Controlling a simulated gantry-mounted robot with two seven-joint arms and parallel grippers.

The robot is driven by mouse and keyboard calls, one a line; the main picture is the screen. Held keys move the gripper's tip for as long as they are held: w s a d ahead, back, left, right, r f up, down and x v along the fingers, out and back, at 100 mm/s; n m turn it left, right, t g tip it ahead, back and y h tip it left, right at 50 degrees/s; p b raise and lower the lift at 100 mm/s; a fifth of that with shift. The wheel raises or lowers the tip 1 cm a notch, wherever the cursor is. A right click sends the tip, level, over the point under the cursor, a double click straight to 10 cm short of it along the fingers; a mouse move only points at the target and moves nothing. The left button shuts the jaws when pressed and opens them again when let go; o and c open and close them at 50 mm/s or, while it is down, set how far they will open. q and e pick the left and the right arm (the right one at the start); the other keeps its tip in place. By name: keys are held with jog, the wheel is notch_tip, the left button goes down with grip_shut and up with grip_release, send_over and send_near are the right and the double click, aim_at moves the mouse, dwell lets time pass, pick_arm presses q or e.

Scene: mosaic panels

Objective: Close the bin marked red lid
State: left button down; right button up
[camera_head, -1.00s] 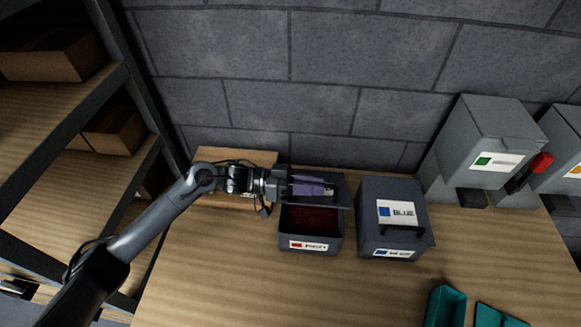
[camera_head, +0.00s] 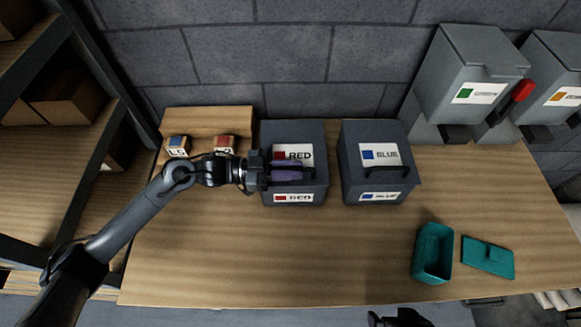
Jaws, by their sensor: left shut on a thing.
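The grey bin marked RED (camera_head: 293,198) stands on the wooden table, with its lid (camera_head: 293,135) lying flat over the top. The lid carries a red-square label and a dark handle at its front. My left gripper (camera_head: 290,172), with purple fingers, reaches in from the left and is shut on the lid's handle. The fingers hide part of the handle and of the lid's label. A dark part at the bottom edge appears to be my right gripper (camera_head: 400,318); its fingers are not clear.
A closed grey bin marked BLUE (camera_head: 380,170) stands close on the right. A teal open box (camera_head: 433,253) and a teal lid (camera_head: 488,257) lie at the front right. Grey dispensers (camera_head: 478,75) stand at the back right. A wooden rack (camera_head: 205,122) stands left of the red bin.

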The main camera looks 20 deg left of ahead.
pick_arm(q)
jog(key=shift+a+f, duration=0.15)
jog(key=shift+f, duration=0.15)
jog(key=c, duration=1.4)
grip_release()
jog(key=shift+o, duration=1.2)
jog(key=shift+r, duration=0.1)
jog(key=shift+r, duration=0.1)
